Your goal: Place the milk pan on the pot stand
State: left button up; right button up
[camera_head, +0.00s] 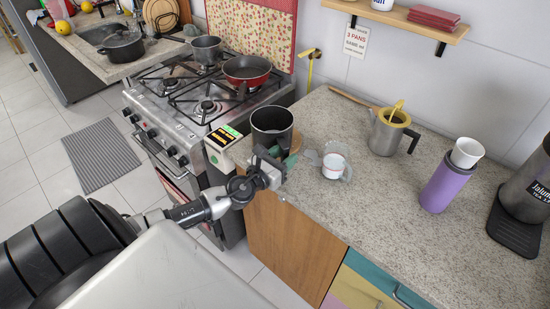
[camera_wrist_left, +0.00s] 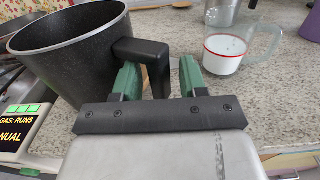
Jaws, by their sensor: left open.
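The milk pan (camera_head: 272,122), a dark deep pan, is upright at the left end of the granite counter, close to the stove. It fills the upper left of the left wrist view (camera_wrist_left: 70,65), with its black handle (camera_wrist_left: 158,65) pointing towards me. My left gripper (camera_head: 270,165) is at the pan's near side. Its green fingers (camera_wrist_left: 160,80) are open, one on each side of the handle. A brown wooden piece (camera_head: 294,143) shows beside the pan, partly hidden; I cannot tell whether it is the pot stand. My right gripper is not in view.
A glass measuring cup of milk (camera_head: 333,166) stands just right of the pan. A metal pot (camera_head: 388,132), a purple tumbler (camera_head: 447,185) and a dark appliance (camera_head: 525,190) stand farther right. The stove (camera_head: 160,95) holds a red pan (camera_head: 246,70) and a grey pot (camera_head: 206,48). The counter front is clear.

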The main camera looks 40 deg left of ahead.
pick_arm(q)
jog(key=s, duration=0.2)
jog(key=shift+s+a, duration=0.1)
jog(key=shift+s, duration=0.25)
jog(key=shift+s+r+b, duration=0.1)
jog(key=shift+s+b, duration=0.2)
jog(key=shift+s, duration=0.25)
jog(key=shift+o, duration=0.5)
jog(key=o, duration=1)
jog(key=shift+s+f, duration=0.2)
jog(key=shift+s, duration=0.35)
jog(key=s+b, duration=0.3)
jog(key=s, duration=0.6)
jog(key=shift+s+a+r+b, duration=0.2)
jog(key=shift+s+a+b, duration=0.15)
jog(key=shift+a, duration=0.1)
jog(key=shift+c, duration=0.2)
